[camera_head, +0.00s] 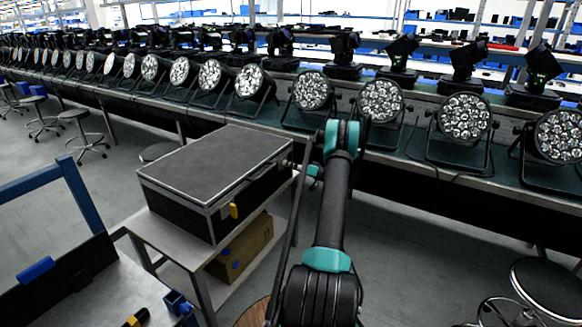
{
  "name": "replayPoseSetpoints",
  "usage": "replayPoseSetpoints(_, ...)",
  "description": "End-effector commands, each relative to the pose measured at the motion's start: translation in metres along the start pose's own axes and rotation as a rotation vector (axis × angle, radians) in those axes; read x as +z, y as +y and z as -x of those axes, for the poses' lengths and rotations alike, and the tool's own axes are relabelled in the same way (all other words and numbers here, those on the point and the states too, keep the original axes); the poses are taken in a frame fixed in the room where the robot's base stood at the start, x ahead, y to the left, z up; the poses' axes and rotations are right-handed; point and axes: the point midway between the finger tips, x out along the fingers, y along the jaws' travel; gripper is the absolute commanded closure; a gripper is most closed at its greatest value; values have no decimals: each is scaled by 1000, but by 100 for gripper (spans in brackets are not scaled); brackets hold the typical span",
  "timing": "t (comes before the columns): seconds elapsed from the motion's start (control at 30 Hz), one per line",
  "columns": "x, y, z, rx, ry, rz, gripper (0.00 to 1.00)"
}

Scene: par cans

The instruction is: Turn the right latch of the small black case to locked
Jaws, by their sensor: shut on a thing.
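The small black case (215,165) with grey metal edges lies closed on a metal cart, left of my arm. A yellow-orange latch (233,210) shows on its front side, near the nearer corner. My gripper (288,165) is at the far right end of that same side, touching or very close to it. It is small in this view and partly hidden by my arm. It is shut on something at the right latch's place. The right latch itself is hidden behind the gripper, so its turn angle cannot be seen.
The cart (175,240) has a cardboard box (240,250) on its lower shelf. A long bench with several stage lights (381,101) runs behind the case. A workbench with a blue frame (80,200) is at the left.

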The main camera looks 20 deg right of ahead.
Motion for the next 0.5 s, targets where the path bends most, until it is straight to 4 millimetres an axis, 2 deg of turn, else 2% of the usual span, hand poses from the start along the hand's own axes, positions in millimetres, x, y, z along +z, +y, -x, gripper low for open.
replayPoseSetpoints(0.5, 0, 3, 1, 1, 1, -486, 74)
